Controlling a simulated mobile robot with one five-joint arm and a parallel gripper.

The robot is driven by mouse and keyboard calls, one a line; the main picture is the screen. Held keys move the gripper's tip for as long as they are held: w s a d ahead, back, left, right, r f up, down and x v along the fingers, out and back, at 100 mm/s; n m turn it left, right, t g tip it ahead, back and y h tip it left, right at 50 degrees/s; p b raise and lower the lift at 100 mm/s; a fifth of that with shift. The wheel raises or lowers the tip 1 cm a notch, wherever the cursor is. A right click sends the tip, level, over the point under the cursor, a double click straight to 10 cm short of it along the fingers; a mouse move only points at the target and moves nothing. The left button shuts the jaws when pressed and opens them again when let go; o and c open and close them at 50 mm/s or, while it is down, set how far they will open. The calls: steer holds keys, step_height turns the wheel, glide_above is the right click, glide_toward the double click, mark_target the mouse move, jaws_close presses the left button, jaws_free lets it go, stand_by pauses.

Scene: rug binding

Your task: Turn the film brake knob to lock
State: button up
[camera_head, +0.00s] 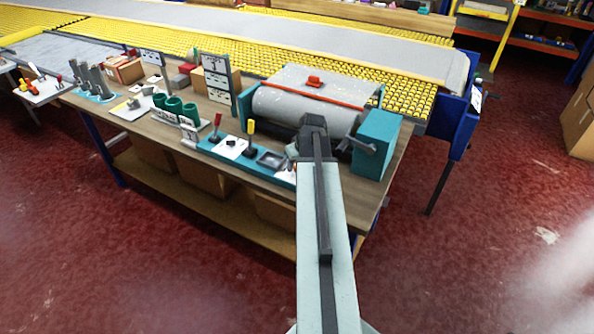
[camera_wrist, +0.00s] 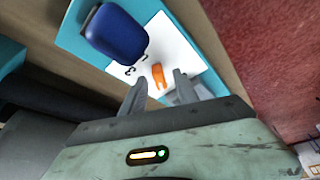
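In the wrist view, a small orange pointer-like knob (camera_wrist: 158,75) stands on a white plate (camera_wrist: 177,47) with dark marks, likely the film brake knob; I cannot read its setting. My gripper (camera_wrist: 160,82) is open, its two grey fingers apart on either side of the orange part. I cannot tell whether either finger touches it. In the head view, my gripper (camera_head: 305,150) is over the front right of the bench, by the roller machine (camera_head: 300,108); my arm hides the fingertips and the knob.
A dark blue rounded block (camera_wrist: 115,35) stands close to the plate, up and left of my fingers. A teal control strip (camera_head: 222,150) with levers and a dark tray (camera_head: 271,160) lies left of my arm. The teal end housing (camera_head: 375,145) stands right.

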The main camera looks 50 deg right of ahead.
jaws_close()
steer(key=shift+w+r, duration=0.1)
